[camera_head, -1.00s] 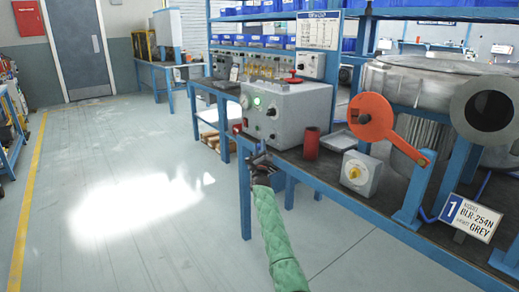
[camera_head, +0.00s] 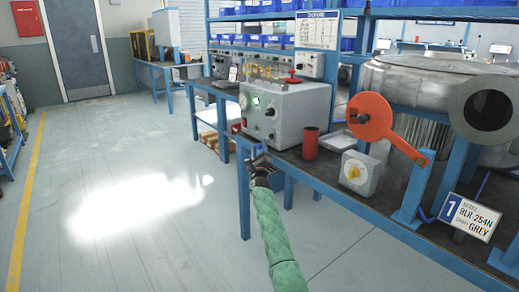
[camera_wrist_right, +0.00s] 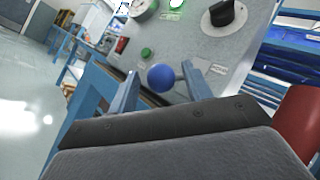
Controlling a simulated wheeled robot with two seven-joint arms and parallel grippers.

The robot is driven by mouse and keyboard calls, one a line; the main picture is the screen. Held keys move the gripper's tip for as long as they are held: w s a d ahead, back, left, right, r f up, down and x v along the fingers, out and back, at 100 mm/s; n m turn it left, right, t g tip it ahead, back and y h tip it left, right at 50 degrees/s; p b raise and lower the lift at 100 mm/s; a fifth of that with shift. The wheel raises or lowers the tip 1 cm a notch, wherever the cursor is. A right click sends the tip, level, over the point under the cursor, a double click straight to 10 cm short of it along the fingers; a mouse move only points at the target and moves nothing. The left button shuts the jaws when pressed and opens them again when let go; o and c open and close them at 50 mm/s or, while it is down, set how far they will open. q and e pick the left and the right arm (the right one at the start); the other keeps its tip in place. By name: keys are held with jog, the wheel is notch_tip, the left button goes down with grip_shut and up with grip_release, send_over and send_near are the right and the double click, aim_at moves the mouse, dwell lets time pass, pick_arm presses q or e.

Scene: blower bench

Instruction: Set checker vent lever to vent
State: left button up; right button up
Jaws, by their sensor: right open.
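The checker is a grey box (camera_head: 292,112) on the bench, with a gauge, a lit green lamp and a black knob on its front. In the right wrist view its front panel (camera_wrist_right: 205,52) fills the upper middle. A blue ball (camera_wrist_right: 161,78), apparently the vent lever's end, sticks out low on the panel. My right gripper (camera_head: 258,152) is at the panel's lower front edge. In the right wrist view its open fingers (camera_wrist_right: 160,88) stand on either side of the ball; I cannot tell if they touch it. The lever's shaft is mostly hidden. My left gripper is out of view.
A red cylinder (camera_head: 310,143) stands right of the checker, and shows in the right wrist view (camera_wrist_right: 300,122). The floor at left is clear.

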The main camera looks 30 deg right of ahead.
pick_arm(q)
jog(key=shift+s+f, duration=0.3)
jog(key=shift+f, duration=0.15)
pick_arm(e)
jog(key=v, duration=0.7)
jog(key=shift+s+f, duration=0.1)
jog(key=shift+f, duration=0.05)
